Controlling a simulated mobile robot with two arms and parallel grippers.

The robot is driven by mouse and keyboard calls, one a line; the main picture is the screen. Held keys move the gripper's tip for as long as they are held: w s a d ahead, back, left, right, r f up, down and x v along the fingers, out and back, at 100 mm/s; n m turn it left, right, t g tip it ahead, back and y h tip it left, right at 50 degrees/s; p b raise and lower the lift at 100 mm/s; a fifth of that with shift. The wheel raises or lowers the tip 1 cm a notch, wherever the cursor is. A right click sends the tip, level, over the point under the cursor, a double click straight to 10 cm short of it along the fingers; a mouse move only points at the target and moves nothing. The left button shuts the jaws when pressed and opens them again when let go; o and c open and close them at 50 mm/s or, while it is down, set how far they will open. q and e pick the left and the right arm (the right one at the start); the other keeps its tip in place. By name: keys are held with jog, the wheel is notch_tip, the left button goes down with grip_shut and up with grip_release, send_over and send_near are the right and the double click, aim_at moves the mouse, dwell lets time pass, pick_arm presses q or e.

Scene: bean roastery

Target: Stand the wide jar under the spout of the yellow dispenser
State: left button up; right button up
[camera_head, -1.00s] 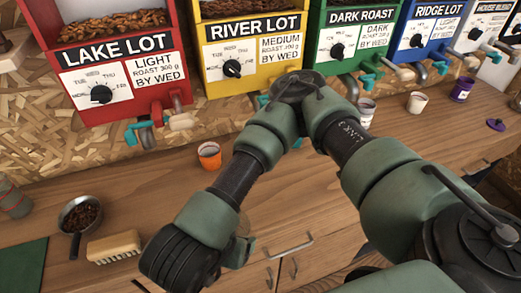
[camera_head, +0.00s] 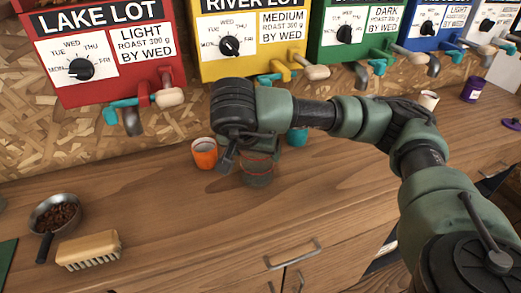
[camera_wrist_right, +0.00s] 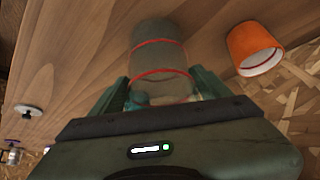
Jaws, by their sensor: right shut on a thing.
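The wide jar (camera_head: 258,172) is clear glass with red bands. In the head view it looks roughly upright, low over the counter in front of the yellow dispenser; I cannot tell if its base touches the wood. My right gripper (camera_head: 246,150) is shut on the jar, whose upper part it hides. In the right wrist view the jar (camera_wrist_right: 158,55) sits between the fingers (camera_wrist_right: 160,92). The yellow dispenser (camera_head: 205,60) hangs on the wall behind, with a teal lever and a pale handle below it. Its spout is hidden behind my right arm. My left gripper is out of view.
An orange cup (camera_head: 204,154) stands just left of the jar, and a teal cup (camera_head: 298,138) just right. A pan of beans (camera_head: 56,213) and a brush (camera_head: 88,250) lie at the front left. The red dispenser (camera_head: 103,92) hangs to the left. The front middle counter is clear.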

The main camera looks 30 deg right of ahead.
jog(key=shift+w+d, duration=0.25)
jog(key=shift+d, duration=0.1)
jog(key=w+d, duration=0.2)
jog(key=shift+w+d+r, duration=0.1)
jog(key=shift+w+d, duration=0.2)
jog(key=shift+d, duration=0.1)
jog(key=shift+a+f, duration=0.1)
jog(key=shift+f, duration=0.2)
jog(key=shift+b, duration=0.3)
jog(key=shift+f, duration=0.2)
jog(key=o, duration=1.5)
jog(key=shift+s, duration=0.1)
jog(key=shift+r, duration=0.1)
